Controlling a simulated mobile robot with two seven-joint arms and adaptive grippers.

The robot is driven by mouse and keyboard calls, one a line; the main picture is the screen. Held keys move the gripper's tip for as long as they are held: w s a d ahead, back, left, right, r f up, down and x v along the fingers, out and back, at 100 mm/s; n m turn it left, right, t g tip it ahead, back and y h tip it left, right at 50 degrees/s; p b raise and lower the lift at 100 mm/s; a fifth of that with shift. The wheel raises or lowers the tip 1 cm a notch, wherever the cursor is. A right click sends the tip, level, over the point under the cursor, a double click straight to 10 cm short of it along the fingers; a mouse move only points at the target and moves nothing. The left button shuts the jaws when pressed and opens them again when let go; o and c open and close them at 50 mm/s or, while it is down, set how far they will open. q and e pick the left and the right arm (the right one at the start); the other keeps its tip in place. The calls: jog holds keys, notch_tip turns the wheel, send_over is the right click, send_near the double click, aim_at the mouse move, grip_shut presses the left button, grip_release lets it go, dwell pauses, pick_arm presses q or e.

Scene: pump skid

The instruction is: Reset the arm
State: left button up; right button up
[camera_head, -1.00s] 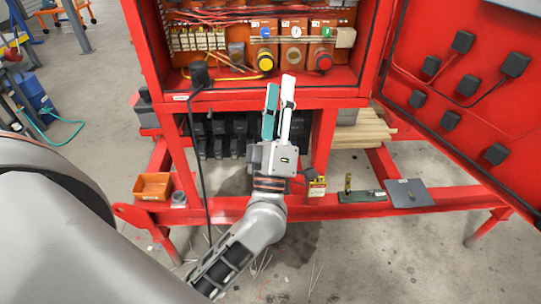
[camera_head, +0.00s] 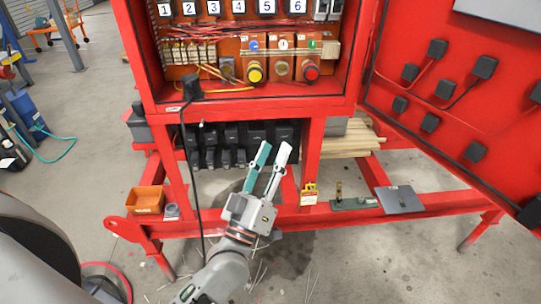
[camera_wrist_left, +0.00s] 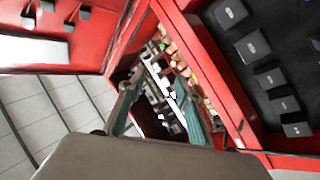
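My left gripper (camera_head: 274,148) is in front of the red pump skid's lower opening, below the control cabinet. Its one teal finger and one white finger stand apart with nothing between them, so it is open and empty. In the left wrist view the two fingers (camera_wrist_left: 157,108) also show apart, with the red cabinet and its wiring beyond them. My left arm (camera_head: 222,272) reaches up from the bottom of the head view. My right gripper is not in view.
The open cabinet (camera_head: 334,100) has yellow and red buttons and an open red door (camera_head: 450,110) at right. An orange bin (camera_head: 146,200), a small yellow item (camera_head: 309,194) and a grey plate (camera_head: 400,199) sit on the lower red beam. A black cable (camera_head: 195,190) hangs left of my gripper.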

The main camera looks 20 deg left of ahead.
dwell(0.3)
pick_arm(q)
jog(key=s+d+f+m+g+h, duration=0.2)
jog(key=f+m+g, duration=0.1)
jog(key=f, duration=0.7)
jog(key=s+d+f+m+g+h, duration=0.2)
jog(key=s+f+m+g, duration=0.15)
jog(key=f, duration=0.55)
jog(key=s+a+f+m+g+y, duration=0.1)
jog(key=s+a+f+g, duration=0.1)
jog(key=s+f, duration=0.3)
jog(key=s+a+f+m+g+y, duration=0.1)
jog(key=s+f+g, duration=0.3)
jog(key=f, duration=0.8)
jog(key=shift+s+a+f+m, duration=0.4)
jog(key=shift+s+a+m, duration=0.15)
jog(key=shift+s+a, duration=0.2)
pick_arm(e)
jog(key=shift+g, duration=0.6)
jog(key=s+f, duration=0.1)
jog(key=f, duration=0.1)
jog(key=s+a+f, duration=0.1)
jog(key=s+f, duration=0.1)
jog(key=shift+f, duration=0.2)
